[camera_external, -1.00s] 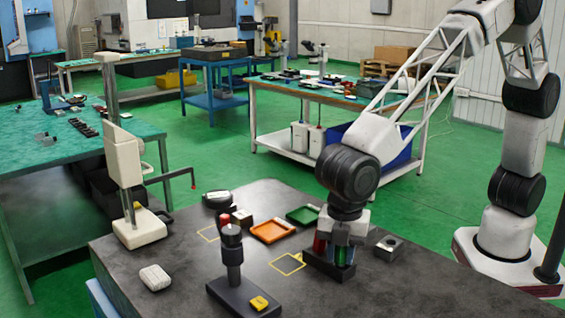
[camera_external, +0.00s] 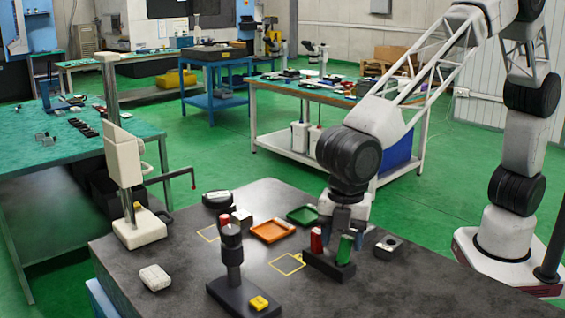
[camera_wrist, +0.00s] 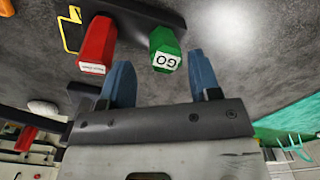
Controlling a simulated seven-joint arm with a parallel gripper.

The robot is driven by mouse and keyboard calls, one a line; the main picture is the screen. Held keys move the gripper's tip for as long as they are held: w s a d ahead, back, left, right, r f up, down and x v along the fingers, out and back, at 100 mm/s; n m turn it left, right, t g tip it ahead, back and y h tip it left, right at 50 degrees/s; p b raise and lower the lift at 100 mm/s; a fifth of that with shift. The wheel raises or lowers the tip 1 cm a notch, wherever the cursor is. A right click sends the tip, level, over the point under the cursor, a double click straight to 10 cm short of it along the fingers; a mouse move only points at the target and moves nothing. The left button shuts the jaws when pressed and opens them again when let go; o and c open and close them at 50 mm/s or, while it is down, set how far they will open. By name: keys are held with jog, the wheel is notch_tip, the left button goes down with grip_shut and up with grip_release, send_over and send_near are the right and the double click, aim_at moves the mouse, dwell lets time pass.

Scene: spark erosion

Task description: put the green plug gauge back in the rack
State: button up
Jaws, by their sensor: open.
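The green plug gauge (camera_external: 345,248), marked GO on its end, stands in the black rack (camera_external: 322,265) near the table's right side. It leans slightly to the right in the external view. In the wrist view the green gauge (camera_wrist: 165,50) shows just beyond and between the fingertips. The red plug gauge (camera_external: 317,240) stands beside it in the same rack, to its left; it also shows in the wrist view (camera_wrist: 97,45). My gripper (camera_wrist: 161,60) is open and empty, its blue fingers apart from the green gauge. The gauges' lower ends are hidden.
An orange tray (camera_external: 272,231) and a green tray (camera_external: 303,215) lie behind the rack. A black stand (camera_external: 232,255) with a yellow piece is front left. A yellow outlined square (camera_external: 287,264) left of the rack is empty.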

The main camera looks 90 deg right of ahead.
jog(key=shift+r, duration=2.15)
jog(key=shift+d, duration=0.15)
jog(key=shift+d+r, duration=0.2)
jog(key=shift+d, duration=0.1)
jog(key=s+d+r+m, duration=0.2)
jog(key=s+d+r, duration=0.15)
jog(key=d, duration=0.55)
jog(key=s+d+r+m+t, duration=0.1)
jog(key=s+d+r+m, duration=0.25)
jog(key=d, duration=0.55)
jog(key=s+d+r+m, duration=0.2)
jog(key=s+d, duration=0.3)
jog(key=d, duration=0.5)
jog(key=s+d+f+m, duration=0.1)
jog(key=s+d+m, duration=0.3)
jog(key=s+d, duration=0.4)
jog(key=s+d+f+m+t, duration=0.1)
jog(key=s+d+f+m, duration=0.1)
jog(key=s+d, duration=0.7)
jog(key=s+m, duration=0.1)
jog(key=s, duration=0.5)
jog(key=shift+d+f+m+t, duration=0.15)
jog(key=shift+m+t, duration=0.15)
jog(key=shift+m, duration=0.05)
